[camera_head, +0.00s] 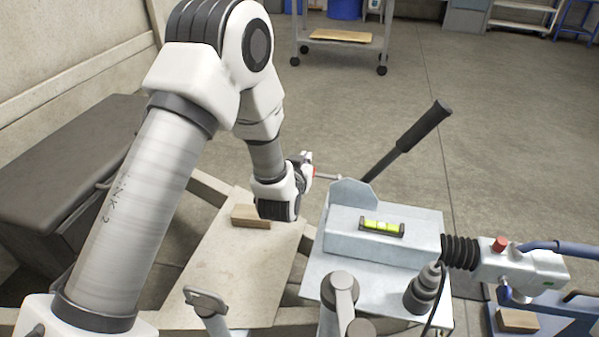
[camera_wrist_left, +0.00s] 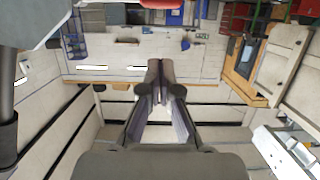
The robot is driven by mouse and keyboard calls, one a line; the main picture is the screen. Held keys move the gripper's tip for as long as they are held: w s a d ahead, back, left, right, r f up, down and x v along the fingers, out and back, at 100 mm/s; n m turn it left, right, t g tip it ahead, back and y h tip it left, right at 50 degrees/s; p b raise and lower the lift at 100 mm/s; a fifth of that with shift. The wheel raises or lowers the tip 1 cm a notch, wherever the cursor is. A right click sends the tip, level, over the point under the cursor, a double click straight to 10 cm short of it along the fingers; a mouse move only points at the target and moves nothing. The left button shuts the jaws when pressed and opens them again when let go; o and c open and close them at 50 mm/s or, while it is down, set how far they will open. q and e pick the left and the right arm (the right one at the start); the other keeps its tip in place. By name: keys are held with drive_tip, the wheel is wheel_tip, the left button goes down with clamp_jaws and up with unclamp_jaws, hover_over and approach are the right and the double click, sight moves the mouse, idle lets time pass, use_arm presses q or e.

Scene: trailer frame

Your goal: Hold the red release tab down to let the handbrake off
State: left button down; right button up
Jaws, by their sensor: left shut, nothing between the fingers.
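The handbrake lever (camera_head: 425,125) has a black grip and slants up to the right from a grey bracket (camera_head: 352,193) on the metal housing. A small red piece (camera_head: 315,171), apparently the release tab, shows at the end of a thin metal rod left of the bracket. My left gripper (camera_head: 305,163) is beside it; contact cannot be told. In the left wrist view its fingers (camera_wrist_left: 160,92) are together and empty. A red shape (camera_wrist_left: 154,4) is cut off at that view's top edge. My right gripper is not in view.
A spirit level (camera_head: 381,227) lies on the housing. A coupling with a red button (camera_head: 500,244) extends right past a black bellows (camera_head: 460,251). A wooden block (camera_head: 249,216) lies on the board (camera_head: 225,270) below my left arm. Open floor lies behind the lever.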

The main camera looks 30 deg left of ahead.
sight(322, 175)
use_arm(q)
drive_tip(key=shift+x, duration=1.1)
drive_tip(key=f+b, duration=0.1)
drive_tip(key=f, duration=0.3)
drive_tip(key=shift+s+d+b, duration=0.1)
drive_tip(key=shift+s+b, duration=0.15)
drive_tip(key=shift+b, duration=0.15)
